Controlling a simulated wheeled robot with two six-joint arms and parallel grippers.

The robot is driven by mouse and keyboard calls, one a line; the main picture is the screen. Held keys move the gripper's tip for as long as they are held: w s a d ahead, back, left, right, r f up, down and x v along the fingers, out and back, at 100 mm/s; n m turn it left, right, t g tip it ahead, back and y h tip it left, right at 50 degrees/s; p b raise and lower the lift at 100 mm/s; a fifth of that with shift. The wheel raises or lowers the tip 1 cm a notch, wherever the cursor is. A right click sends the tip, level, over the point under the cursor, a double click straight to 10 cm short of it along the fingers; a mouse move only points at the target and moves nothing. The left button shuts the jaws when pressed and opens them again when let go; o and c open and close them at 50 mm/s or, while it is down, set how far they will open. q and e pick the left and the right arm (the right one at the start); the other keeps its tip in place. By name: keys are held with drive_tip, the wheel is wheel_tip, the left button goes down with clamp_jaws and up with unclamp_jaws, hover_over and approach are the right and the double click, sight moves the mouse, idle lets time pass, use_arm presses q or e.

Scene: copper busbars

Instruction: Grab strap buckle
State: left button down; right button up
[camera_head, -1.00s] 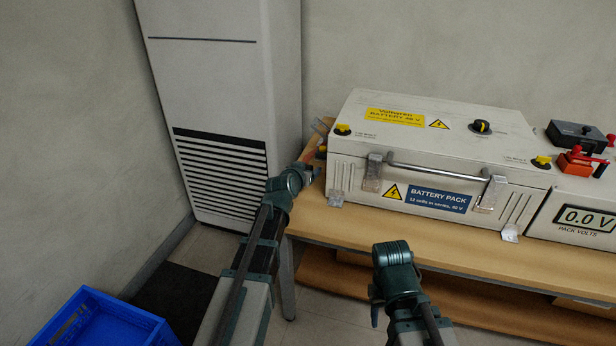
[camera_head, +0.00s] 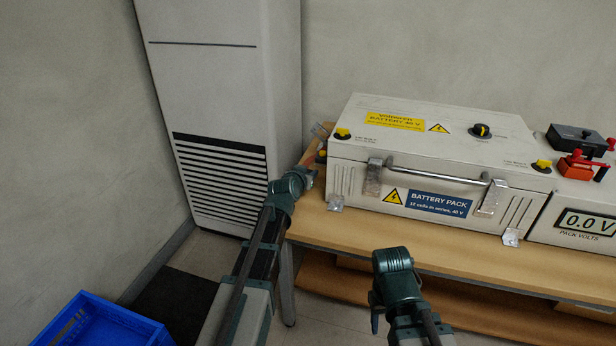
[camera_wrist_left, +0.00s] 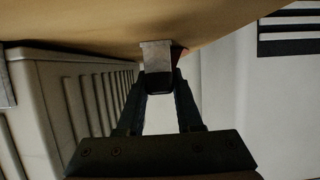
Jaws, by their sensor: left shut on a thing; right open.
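In the left wrist view my left gripper (camera_wrist_left: 158,85) is shut on a small grey metal piece (camera_wrist_left: 156,54), which looks like the strap buckle. The piece lies against the tan bench surface, with a dark part at its lower end between the fingertips.
The wooden bench (camera_head: 420,240) bears the case, with a metal handle (camera_head: 440,173) on its front. A voltmeter (camera_head: 588,221) stands at the right. A white cabinet (camera_head: 215,90) stands behind the left arm. A blue crate (camera_head: 105,325) is at the lower left.

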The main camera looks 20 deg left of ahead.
sight(308, 171)
use_arm(q)
drive_tip(key=shift+r, duration=0.15)
wheel_tip(308, 171, up, 10)
drive_tip(key=p, duration=1)
